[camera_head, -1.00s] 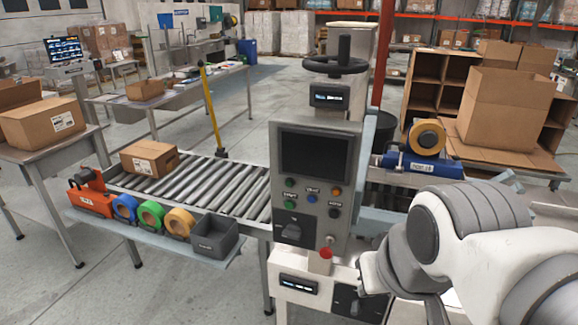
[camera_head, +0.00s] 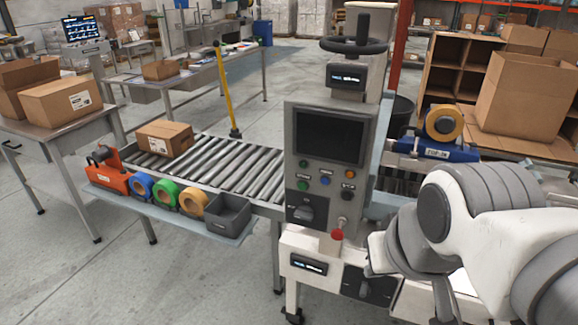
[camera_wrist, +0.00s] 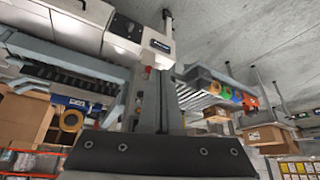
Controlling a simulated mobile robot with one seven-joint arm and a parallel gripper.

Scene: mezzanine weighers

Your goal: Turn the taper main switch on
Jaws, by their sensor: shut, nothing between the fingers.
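The taper's control panel (camera_head: 325,150) stands upright in the middle of the head view, with a dark screen and coloured buttons. A black rotary switch (camera_head: 305,213) is at its lower left, with a red-tipped knob (camera_head: 337,234) to the right. Below, a white cabinet (camera_head: 298,248) carries a small display (camera_head: 309,264) and another black rotary switch (camera_head: 368,286). I cannot read which is the main switch. My arm comes in from the right, its end beside the lower switch. In the wrist view my gripper (camera_wrist: 158,85) is shut and empty; contact cannot be told.
A roller conveyor (camera_head: 238,165) runs left from the panel, carrying a cardboard box (camera_head: 164,138). A side shelf holds an orange tool (camera_head: 108,178), tape rolls and a grey bin (camera_head: 228,214). A blue tape dispenser (camera_head: 437,150) is behind my arm. Floor at the front left is clear.

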